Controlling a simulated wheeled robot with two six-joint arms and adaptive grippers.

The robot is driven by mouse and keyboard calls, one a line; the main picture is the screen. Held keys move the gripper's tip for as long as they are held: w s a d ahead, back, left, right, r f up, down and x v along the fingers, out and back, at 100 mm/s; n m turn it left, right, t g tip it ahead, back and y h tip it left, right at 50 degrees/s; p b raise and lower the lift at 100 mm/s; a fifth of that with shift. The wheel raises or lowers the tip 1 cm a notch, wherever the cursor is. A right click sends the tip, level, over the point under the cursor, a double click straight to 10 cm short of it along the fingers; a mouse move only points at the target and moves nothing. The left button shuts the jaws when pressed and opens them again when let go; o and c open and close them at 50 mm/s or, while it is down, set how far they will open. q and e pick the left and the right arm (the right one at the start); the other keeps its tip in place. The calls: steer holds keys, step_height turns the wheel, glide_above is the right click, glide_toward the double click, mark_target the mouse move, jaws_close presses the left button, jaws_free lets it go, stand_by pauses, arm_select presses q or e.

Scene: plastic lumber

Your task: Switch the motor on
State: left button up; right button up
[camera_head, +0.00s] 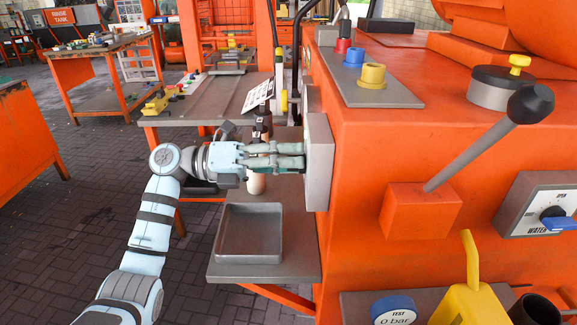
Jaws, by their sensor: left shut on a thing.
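An orange machine (375,135) fills the right side, with a grey box (320,150) on its left flank. My left gripper (303,156) reaches in from the left, and its fingertips are at the left face of this box. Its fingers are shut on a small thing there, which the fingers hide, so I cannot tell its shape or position. No marking on that face can be read from this angle. My right gripper is not in view.
A grey tray (250,257) sits on a low shelf below my left gripper. On the machine are a black-knobbed lever (470,155), a blue water valve handle (558,219) and a yellow can (470,300). A workbench (210,105) stands behind my arm.

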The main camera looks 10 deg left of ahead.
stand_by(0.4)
arm_select(q)
steer(key=o, duration=1.2)
steer(key=shift+c, duration=0.2)
steer(key=shift+a, duration=0.1)
steer(key=v, duration=1.2)
